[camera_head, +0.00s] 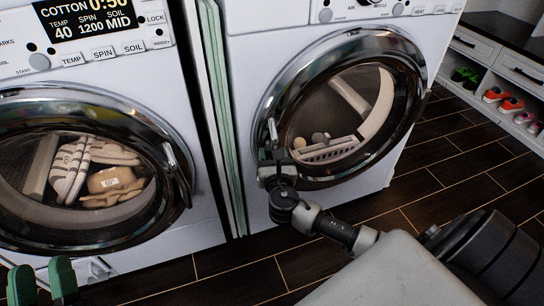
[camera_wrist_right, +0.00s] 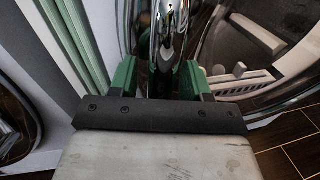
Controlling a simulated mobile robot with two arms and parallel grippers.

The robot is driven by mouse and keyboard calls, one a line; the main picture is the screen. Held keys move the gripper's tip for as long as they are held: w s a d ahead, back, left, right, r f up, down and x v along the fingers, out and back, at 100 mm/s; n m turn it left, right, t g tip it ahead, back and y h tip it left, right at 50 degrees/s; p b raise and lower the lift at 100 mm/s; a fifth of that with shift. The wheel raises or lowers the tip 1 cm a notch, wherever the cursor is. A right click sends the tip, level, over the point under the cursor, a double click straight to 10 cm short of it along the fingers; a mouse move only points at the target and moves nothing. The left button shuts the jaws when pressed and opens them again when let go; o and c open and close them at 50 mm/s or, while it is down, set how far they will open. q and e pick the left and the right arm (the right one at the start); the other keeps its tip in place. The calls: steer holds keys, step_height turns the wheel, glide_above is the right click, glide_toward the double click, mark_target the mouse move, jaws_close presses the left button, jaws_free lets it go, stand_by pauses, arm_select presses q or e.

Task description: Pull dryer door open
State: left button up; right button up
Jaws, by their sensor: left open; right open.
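The dryer (camera_head: 300,22) is the white machine on the right. Its round chrome-rimmed door (camera_head: 402,58) looks shut, with a chrome handle (camera_head: 272,130) on its left side. My right gripper (camera_head: 272,160) is at the lower part of this handle. In the right wrist view its green fingers (camera_wrist_right: 157,78) are open, one on each side of the handle (camera_wrist_right: 169,35). I cannot tell if they touch it. My left gripper (camera_head: 41,280) is open and empty at the bottom left, in front of the washer.
A washer (camera_head: 205,225) with clothes behind its round door stands on the left. Green-edged panels (camera_head: 222,110) fill the narrow gap between the machines. A white shoe shelf (camera_head: 487,82) is at the far right. The dark tiled floor (camera_head: 440,155) is clear in front of the dryer.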

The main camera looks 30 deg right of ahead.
steer(key=shift+w+d, duration=0.1)
steer(key=shift+w, duration=0.1)
jaws_close()
steer(key=shift+s, duration=0.1)
